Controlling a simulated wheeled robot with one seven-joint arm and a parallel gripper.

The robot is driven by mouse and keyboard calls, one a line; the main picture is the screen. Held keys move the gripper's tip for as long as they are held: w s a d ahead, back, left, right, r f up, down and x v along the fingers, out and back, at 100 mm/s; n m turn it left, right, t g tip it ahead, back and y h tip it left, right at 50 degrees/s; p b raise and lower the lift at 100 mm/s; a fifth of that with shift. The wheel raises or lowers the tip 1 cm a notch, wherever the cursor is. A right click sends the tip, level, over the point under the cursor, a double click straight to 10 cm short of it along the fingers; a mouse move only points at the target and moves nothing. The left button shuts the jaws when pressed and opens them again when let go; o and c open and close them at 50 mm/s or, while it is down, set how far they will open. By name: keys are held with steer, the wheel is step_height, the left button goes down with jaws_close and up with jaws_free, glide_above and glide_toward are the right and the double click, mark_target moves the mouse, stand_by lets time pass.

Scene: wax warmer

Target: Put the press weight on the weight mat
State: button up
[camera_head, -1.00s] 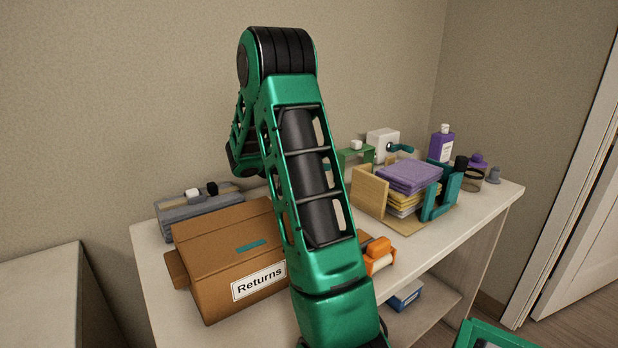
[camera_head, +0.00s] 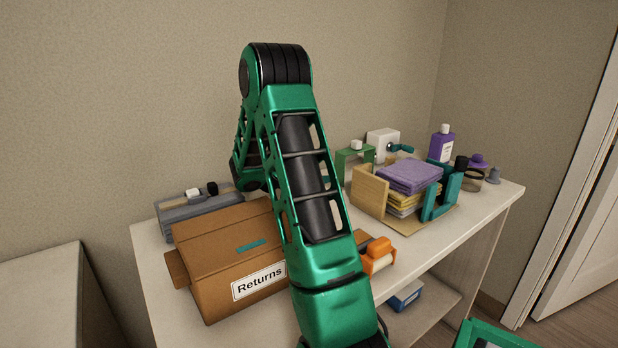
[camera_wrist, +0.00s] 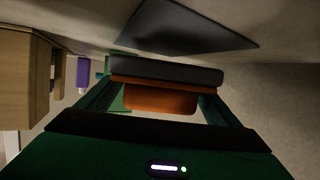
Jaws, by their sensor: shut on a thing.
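In the wrist view, my gripper (camera_wrist: 158,101) is shut on the press weight (camera_wrist: 165,71), a dark grey slab with an orange part between my green fingers. A flat dark grey mat (camera_wrist: 185,27), which looks like the weight mat, lies on the pale tabletop beyond the weight. The wrist picture looks upside down, with the tabletop at its top. The weight looks apart from the mat, but I cannot tell the gap exactly. In the head view my gripper, the weight and the mat are hidden behind my arm.
A "Returns" cardboard box (camera_head: 215,262) stands at the front left, with a grey case (camera_head: 190,212) behind it. An orange tape dispenser (camera_head: 377,256) is right of my arm. A wooden stand with folded cloths (camera_head: 410,178) and a purple bottle (camera_head: 442,146) stand farther right.

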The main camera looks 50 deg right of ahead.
steer(key=shift+f, duration=0.35)
steer(key=o, duration=1.8)
steer(key=shift+r, duration=0.25)
steer(key=v, duration=1.1)
steer(key=shift+w+r, duration=0.1)
steer(key=shift+r, duration=0.15)
steer(key=shift+a+r, duration=0.2)
steer(key=shift+a, duration=0.3)
